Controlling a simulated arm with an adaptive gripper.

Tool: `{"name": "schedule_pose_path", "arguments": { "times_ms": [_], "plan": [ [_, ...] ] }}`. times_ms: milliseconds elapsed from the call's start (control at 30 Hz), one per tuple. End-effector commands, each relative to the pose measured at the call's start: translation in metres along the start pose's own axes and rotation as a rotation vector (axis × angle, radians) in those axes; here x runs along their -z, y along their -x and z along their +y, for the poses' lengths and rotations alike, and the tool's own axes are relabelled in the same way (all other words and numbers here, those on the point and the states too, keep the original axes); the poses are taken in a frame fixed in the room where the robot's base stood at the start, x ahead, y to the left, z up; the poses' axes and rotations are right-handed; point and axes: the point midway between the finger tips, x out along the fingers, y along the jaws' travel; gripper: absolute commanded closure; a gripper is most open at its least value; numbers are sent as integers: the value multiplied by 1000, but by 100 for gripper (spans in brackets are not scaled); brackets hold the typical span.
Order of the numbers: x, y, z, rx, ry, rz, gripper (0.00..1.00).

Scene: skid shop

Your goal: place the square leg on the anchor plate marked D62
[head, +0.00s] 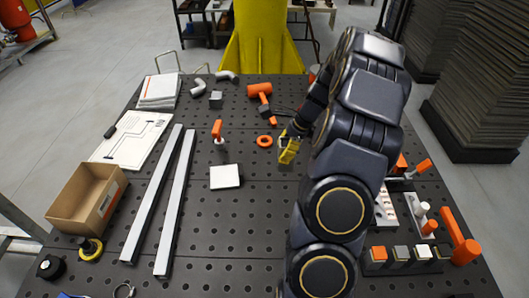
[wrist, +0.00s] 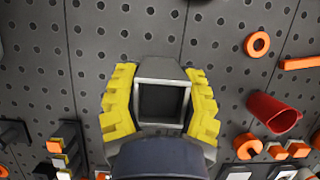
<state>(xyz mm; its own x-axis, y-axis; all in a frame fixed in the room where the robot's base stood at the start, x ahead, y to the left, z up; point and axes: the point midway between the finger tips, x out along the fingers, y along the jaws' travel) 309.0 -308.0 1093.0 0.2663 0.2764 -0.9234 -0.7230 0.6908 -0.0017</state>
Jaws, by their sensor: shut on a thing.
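My gripper (head: 289,148) has yellow fingers and hangs over the middle of the table, right of the orange ring. In the wrist view my gripper (wrist: 160,105) is shut on the square leg (wrist: 162,70), a grey hollow square tube seen end-on between the fingers. In the head view the leg is mostly hidden by the fingers and arm. No marking D62 can be read in either view, so I cannot tell which thing is that anchor plate. A white square plate (head: 225,177) lies flat on the table, left of my gripper.
The dark perforated table (head: 225,230) has free room at its front middle. Two long bars (head: 152,195) and a cardboard box (head: 87,196) are left. Several small blocks (head: 400,253) stand right.

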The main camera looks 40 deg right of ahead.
Motion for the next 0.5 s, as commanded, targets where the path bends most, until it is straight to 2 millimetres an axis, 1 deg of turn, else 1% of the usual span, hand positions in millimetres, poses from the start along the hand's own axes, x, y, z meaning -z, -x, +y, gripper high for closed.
{"name": "schedule_pose_path", "arguments": {
  "times_ms": [33, 167, 200, 300, 400, 500],
  "plan": [
    [-17, -3, 5, 0, 9, -1, 90],
    [-63, -16, 22, 0, 7, -3, 90],
    [-75, -21, 30, -2, 5, -2, 90],
    [-101, -29, 46, 1, -3, -1, 90],
    [-118, -34, 57, 7, -10, 2, 90],
    [-126, -39, 62, 7, -16, 3, 90]
  ]
}}
